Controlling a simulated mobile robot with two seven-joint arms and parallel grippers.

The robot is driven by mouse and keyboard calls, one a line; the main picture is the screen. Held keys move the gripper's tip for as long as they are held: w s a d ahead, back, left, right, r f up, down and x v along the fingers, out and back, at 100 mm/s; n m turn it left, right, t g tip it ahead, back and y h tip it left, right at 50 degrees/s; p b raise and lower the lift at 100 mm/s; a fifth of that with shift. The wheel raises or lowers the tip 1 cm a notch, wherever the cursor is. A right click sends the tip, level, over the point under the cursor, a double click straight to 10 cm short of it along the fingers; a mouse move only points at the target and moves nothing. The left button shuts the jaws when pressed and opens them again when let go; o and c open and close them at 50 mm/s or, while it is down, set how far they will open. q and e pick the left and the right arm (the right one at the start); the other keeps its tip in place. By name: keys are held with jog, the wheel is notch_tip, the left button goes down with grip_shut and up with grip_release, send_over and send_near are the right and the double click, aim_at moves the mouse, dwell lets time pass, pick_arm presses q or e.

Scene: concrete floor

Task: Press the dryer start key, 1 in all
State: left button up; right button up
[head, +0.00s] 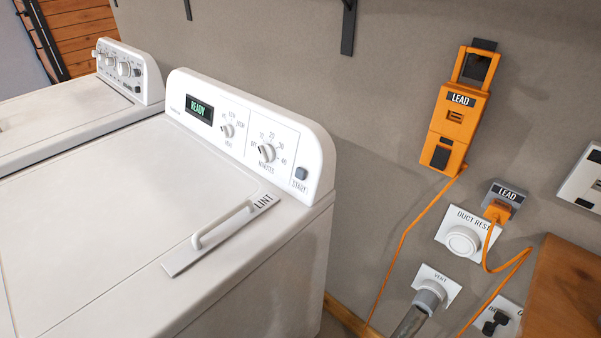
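The dryer (105,215) is a white machine that fills the left and middle of the head view. Its raised control panel (250,130) stands at the back edge of the top. The display (199,109) reads READY in green. Two white dials sit between the display and the key, and the minutes dial (267,152) is the nearer to the key. Neither of my grippers shows in this view.
A lint handle (222,226) rises from the dryer top before the panel. A second white machine (60,115) stands at the left. An orange lead box (455,125), its cord, a duct reset knob (463,240) and a vent pipe (428,298) are on the right wall.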

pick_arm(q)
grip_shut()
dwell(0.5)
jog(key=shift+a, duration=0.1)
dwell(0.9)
